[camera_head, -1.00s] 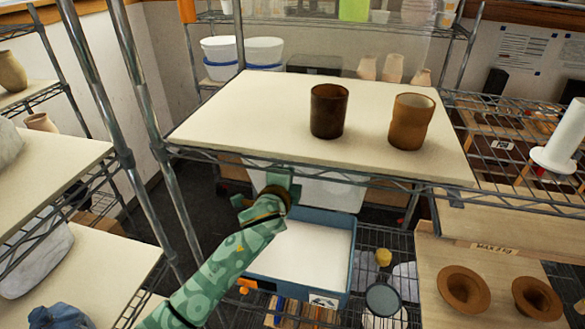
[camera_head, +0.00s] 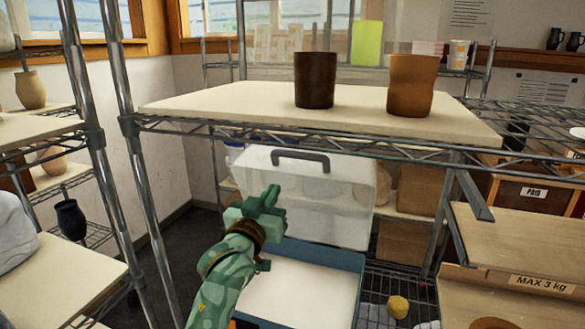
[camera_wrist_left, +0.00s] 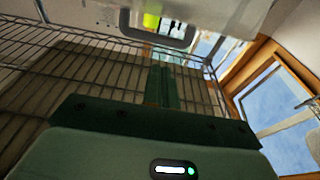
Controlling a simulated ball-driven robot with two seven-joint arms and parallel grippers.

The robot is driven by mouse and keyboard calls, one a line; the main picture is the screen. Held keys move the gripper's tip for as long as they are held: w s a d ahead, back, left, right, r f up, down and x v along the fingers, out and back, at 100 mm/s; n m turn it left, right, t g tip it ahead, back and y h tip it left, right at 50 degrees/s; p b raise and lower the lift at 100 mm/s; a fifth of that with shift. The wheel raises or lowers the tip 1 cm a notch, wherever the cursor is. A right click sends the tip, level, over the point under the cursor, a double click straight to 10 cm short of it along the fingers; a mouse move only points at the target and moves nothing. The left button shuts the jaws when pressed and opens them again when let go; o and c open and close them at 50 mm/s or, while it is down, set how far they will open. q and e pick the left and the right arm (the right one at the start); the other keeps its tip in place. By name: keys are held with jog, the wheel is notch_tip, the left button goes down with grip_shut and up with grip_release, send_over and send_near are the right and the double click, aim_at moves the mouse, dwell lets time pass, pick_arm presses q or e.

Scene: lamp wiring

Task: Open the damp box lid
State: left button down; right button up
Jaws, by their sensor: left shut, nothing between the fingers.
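The damp box has a blue base (camera_head: 350,262) with a pale inside, standing open on the wire shelf below the upper board. Its translucent white lid (camera_head: 335,215) stands raised, nearly upright, at the back of the base. The lid's dark grey handle (camera_head: 300,155) is at its upper edge, just under the upper shelf. My green left gripper (camera_head: 270,197) is shut and empty, in front of the lid's left part and below the handle. In the left wrist view the closed fingers (camera_wrist_left: 165,88) point towards the handle (camera_wrist_left: 158,30), apparently with a gap. My right gripper is not in view.
Two brown clay cups (camera_head: 314,80) (camera_head: 410,86) stand on the upper board (camera_head: 220,105), above the lid. A metal post (camera_head: 140,190) is left of my left arm. A yellow lump (camera_head: 398,306) lies right of the base. A wooden shelf (camera_head: 520,235) is at the right.

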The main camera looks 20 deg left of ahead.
aim_at(296, 157)
pick_arm(q)
jog(key=w, duration=0.4)
jog(key=w+r, duration=0.1)
jog(key=w, duration=0.3)
jog(key=w+r+b, duration=0.1)
jog(key=w, duration=0.3)
jog(key=shift+d+r, duration=0.1)
jog(key=shift+d, duration=0.3)
